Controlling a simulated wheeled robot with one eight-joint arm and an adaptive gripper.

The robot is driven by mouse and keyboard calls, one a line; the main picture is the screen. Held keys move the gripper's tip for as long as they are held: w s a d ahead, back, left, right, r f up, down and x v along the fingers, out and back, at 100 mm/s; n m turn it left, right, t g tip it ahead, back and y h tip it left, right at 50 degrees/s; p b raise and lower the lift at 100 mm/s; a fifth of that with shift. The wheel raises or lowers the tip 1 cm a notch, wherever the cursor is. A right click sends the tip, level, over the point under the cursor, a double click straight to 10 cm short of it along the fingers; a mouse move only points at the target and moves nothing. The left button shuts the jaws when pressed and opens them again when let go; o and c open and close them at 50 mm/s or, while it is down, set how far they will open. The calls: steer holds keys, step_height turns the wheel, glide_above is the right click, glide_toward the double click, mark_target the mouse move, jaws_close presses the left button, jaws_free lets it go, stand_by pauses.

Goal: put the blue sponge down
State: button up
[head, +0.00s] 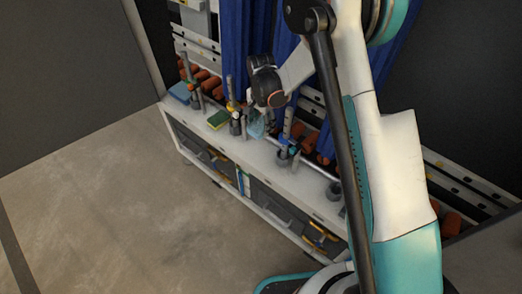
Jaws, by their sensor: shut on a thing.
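My gripper (252,106) points down over the light shelf top and is shut on a light-blue sponge (257,129). The sponge shows just below the fingers, close to the shelf surface (297,181). I cannot tell whether it touches the surface. My wrist and arm partly hide the fingers and the area behind.
A green and yellow sponge (218,119) lies left of my gripper, and another blue item (181,92) lies at the shelf's far left end. Several upright grey posts stand close by. Blue curtains (237,45) hang behind. Open floor (110,200) lies in front.

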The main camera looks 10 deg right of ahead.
mark_target(261, 152)
step_height(261, 152, down, 15)
steer(key=b, duration=0.5)
steer(key=shift+r, duration=0.2)
steer(key=o, duration=0.9)
steer(key=shift+o, duration=0.2)
step_height(261, 152, up, 13)
steer(key=p, duration=0.6)
steer(key=shift+w+d+r, duration=0.1)
steer(key=shift+w+r, duration=0.05)
steer(key=shift+r, duration=0.05)
